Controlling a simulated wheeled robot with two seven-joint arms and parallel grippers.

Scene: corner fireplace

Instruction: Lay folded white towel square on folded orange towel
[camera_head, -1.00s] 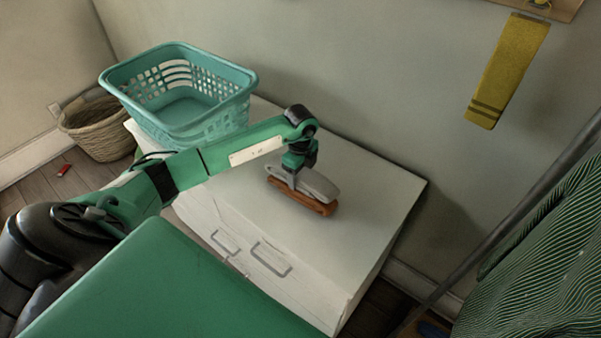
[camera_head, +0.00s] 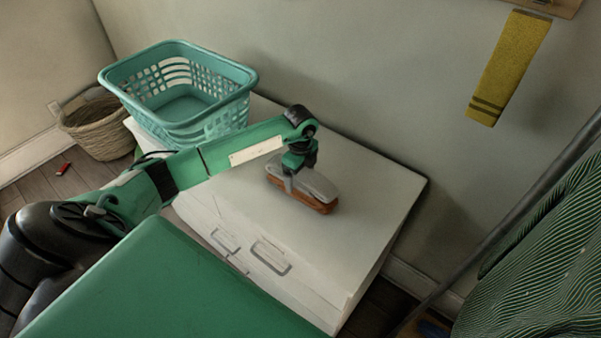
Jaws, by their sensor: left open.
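The folded orange towel (camera_head: 318,207) lies on top of the white cabinet. The folded white towel (camera_head: 318,187), greyish in this light, lies on top of it, roughly lined up with it. My left gripper (camera_head: 293,183) is open at the left end of the white towel, pointing down. Its fingers are partly hidden against the towel, and I cannot tell whether they touch it. My right gripper is not in view.
A teal basket (camera_head: 246,97) stands at the cabinet's back left, with a wicker basket (camera_head: 97,144) on the floor beyond. The cabinet top (camera_head: 375,190) is clear to the right. A yellow towel (camera_head: 508,68) hangs on the wall. Striped cloth (camera_head: 545,270) hangs at right.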

